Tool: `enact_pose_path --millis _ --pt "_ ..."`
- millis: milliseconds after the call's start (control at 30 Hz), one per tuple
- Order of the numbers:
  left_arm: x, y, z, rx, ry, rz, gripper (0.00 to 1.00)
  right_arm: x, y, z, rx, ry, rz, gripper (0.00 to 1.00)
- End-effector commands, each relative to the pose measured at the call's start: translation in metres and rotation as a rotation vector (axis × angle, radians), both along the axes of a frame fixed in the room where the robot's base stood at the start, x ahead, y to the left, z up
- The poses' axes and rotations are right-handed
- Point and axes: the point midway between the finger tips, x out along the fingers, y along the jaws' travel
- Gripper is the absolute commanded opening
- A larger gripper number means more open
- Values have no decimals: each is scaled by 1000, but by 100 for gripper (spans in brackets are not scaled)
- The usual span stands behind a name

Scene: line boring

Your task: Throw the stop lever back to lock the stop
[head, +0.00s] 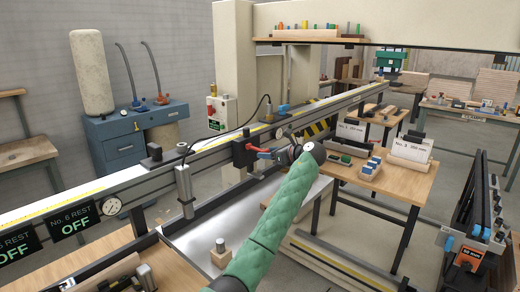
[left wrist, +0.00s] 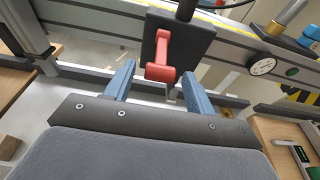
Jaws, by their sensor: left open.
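The stop lever is a red lever (left wrist: 163,50) with a thick cross-end, mounted on a dark block (left wrist: 195,38) on the rail. It also shows in the head view as a small red piece (head: 256,149) in front of the black stop block (head: 241,153). My left gripper (left wrist: 157,73) is open, with one blue finger on each side of the lever's end in the wrist picture. I cannot tell whether either finger touches it. In the head view my left gripper (head: 281,153) is just right of the lever, partly hidden by my wrist. My right gripper is not in view.
A long grey rail (head: 340,106) with a yellow scale runs behind the stop. A dial gauge (left wrist: 262,66) and a brass-and-blue fitting (left wrist: 288,18) sit to its right. A grey vertical cylinder (head: 184,190) hangs at left. A wooden side table (head: 385,185) stands at right.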

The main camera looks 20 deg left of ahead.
Motion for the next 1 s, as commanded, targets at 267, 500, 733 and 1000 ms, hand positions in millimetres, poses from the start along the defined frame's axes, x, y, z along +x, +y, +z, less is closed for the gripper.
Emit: enact_pose_path --millis 267,500,733,1000 --pt "0 0 0 0 1 0 17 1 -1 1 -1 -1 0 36" --pt "0 0 -2 0 1 1 14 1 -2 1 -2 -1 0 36" --pt "0 1 -12 0 4 0 14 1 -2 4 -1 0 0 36" --pt "1 3 -23 -1 4 1 14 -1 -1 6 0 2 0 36"
